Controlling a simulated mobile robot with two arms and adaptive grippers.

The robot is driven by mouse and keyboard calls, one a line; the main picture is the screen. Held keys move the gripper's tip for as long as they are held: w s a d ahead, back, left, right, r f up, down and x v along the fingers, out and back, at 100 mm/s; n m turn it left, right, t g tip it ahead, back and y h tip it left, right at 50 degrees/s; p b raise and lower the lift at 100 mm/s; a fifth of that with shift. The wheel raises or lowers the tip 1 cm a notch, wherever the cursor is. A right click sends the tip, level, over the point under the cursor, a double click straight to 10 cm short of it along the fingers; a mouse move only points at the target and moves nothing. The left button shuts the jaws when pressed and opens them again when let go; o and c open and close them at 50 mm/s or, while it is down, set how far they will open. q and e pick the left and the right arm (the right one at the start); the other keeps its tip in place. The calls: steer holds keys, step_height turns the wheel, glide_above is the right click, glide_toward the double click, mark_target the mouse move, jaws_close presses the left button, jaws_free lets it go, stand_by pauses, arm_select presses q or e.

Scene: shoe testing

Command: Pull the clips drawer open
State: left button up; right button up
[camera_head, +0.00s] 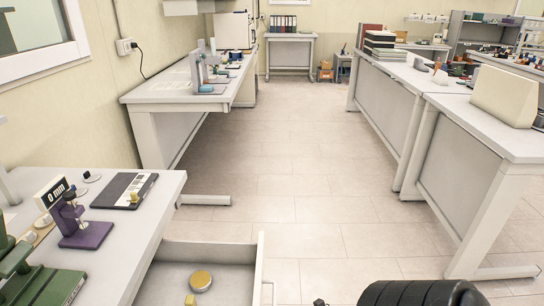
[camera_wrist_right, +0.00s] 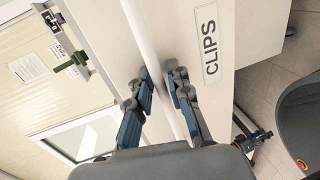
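In the head view a pale drawer (camera_head: 207,254) stands pulled out from under the left bench, and its inside shows. It holds a round yellow tin (camera_head: 201,281) and a small yellow block (camera_head: 190,299). A thin handle (camera_head: 268,291) shows at its front. In the right wrist view, a white front has a CLIPS label (camera_wrist_right: 210,47). My right gripper (camera_wrist_right: 161,85) has its fingers on either side of a pale handle bar beside that label, closed close against it. My left gripper is in neither view.
The left bench (camera_head: 118,235) carries a purple stand with a gauge (camera_head: 80,225), a dark flat case (camera_head: 125,190) and a green device (camera_head: 45,285). Another bench (camera_head: 180,92) stands beyond it. A long bench (camera_head: 480,125) lines the right. The tiled floor (camera_head: 300,190) between is clear.

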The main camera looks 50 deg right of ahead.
steer(key=v, duration=1.2)
